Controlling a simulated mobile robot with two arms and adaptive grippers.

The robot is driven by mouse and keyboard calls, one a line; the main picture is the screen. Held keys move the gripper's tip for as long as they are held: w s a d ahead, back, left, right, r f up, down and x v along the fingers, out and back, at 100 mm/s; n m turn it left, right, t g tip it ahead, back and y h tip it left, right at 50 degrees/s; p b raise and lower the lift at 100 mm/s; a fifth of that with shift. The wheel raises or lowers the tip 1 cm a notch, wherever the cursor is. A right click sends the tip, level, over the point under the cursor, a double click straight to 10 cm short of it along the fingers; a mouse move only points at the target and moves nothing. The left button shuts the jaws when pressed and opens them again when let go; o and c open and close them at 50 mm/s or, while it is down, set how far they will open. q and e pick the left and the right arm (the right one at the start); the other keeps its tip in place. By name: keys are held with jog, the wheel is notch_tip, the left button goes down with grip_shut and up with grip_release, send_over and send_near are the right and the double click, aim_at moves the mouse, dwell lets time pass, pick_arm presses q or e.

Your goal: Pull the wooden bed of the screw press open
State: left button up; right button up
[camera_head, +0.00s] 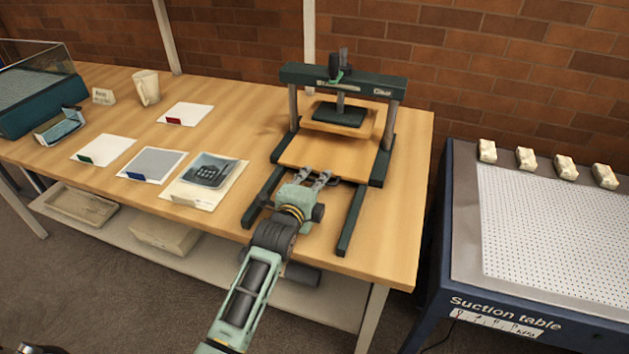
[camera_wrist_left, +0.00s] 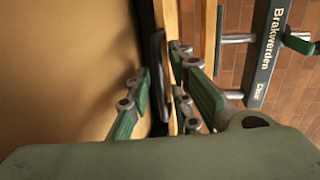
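The screw press (camera_head: 343,75) stands at the right end of the wooden table, with a dark green frame and two dark rails towards the table's front edge. Its wooden bed (camera_head: 312,153) lies flat between the posts, partly under the dark platen (camera_head: 340,114). My left gripper (camera_head: 317,174) is at the bed's front edge. In the left wrist view, its fingers (camera_wrist_left: 160,80) lie either side of a dark handle (camera_wrist_left: 158,65) beside the bed's edge (camera_wrist_left: 172,35). Whether both fingers press on the handle is unclear.
Left of the press lie a folder with a dark picture (camera_head: 208,172) and several sheets. A cream mug (camera_head: 146,87) stands further back. The suction table (camera_head: 462,245) stands to the right, across a gap. The space between the press rails is free in front of the bed.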

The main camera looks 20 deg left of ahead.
pick_arm(q)
jog(key=c, duration=0.4)
grip_shut()
pick_arm(e)
jog(key=shift+s, duration=0.25)
jog(key=shift+s, duration=0.1)
pick_arm(q)
jog(key=shift+s, duration=0.1)
pick_arm(e)
jog(key=shift+d, duration=0.1)
